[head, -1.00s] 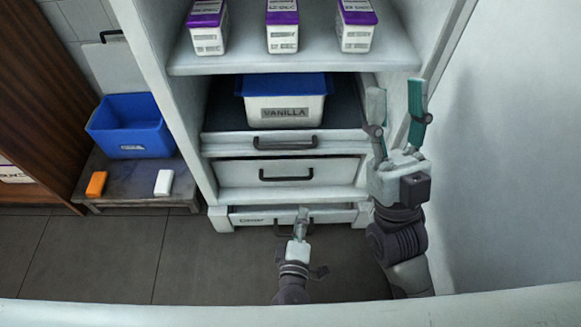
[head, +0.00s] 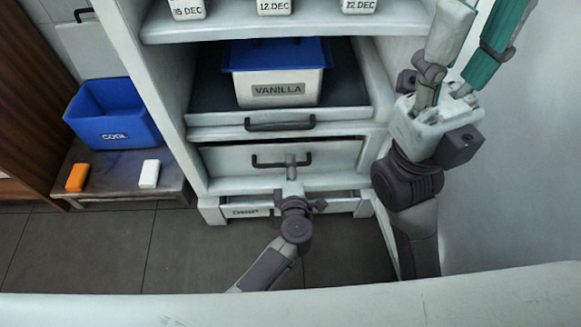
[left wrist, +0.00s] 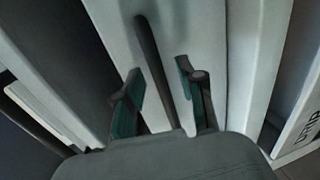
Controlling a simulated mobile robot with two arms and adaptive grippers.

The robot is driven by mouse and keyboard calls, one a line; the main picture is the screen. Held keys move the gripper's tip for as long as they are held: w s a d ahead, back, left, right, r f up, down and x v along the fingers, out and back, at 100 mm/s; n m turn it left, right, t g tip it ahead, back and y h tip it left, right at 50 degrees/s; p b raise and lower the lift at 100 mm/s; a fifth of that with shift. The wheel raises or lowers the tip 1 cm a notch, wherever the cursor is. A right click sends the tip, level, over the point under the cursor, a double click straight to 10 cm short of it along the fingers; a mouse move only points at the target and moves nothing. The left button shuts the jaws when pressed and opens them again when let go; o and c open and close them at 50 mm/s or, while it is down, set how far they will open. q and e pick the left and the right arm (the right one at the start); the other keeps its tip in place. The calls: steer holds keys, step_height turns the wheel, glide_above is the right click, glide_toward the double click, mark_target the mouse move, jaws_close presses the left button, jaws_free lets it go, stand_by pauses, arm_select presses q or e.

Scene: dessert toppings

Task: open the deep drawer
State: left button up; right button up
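The middle drawer (head: 225,160), with a plain front, looks closed or nearly so, with a thin dark gap along its top. Its dark bar handle (head: 262,162) shows in the head view. My left gripper (head: 291,163) is at this handle. In the left wrist view the handle (left wrist: 150,55) runs between the two fingers of my left gripper (left wrist: 163,88). The fingers are apart, with space on both sides of the bar; I see no clear contact. My right gripper (head: 482,28) is open and empty, pointing up at the right.
Above is a shelf drawer (head: 215,128) holding a VANILLA tub (head: 278,102). Below is a shallow, labelled bottom drawer (head: 330,207). A blue bin (head: 112,120), an orange block (head: 77,177) and a white block (head: 149,173) are on a low stand at left. A wall is close at right.

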arm_select(q)
steer(key=shift+w+f, duration=0.1)
steer(key=shift+w, duration=0.6)
jaws_close()
